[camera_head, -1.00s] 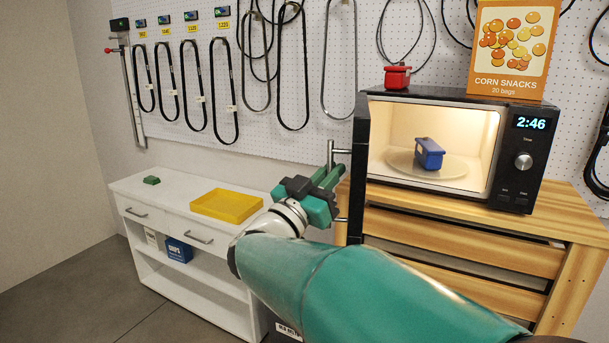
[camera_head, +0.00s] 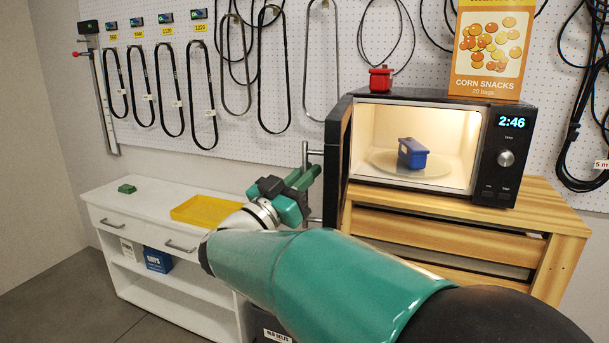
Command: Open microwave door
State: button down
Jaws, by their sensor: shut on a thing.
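The black microwave (camera_head: 507,150) stands on a wooden cabinet, with its lit cavity showing. Its door (camera_head: 338,162) is swung wide open to the left and is seen nearly edge-on. The metal handle (camera_head: 306,155) sticks out from the left side of the door. My gripper (camera_head: 312,180) is at the handle's middle, its green fingers shut on it. The exact contact is small and hard to see. A blue box-like pot (camera_head: 412,154) sits on the glass turntable (camera_head: 383,160) inside.
A red pot (camera_head: 380,79) and a corn snacks box (camera_head: 490,50) stand on top of the microwave. The wooden cabinet (camera_head: 450,228) is below it. At the left, a white shelf unit (camera_head: 150,205) bears a yellow tray (camera_head: 203,209) and a green item (camera_head: 127,188). Belts hang on the pegboard.

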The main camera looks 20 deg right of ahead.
jog(key=c, duration=1.5)
grip_release()
jog(key=v, duration=1.4)
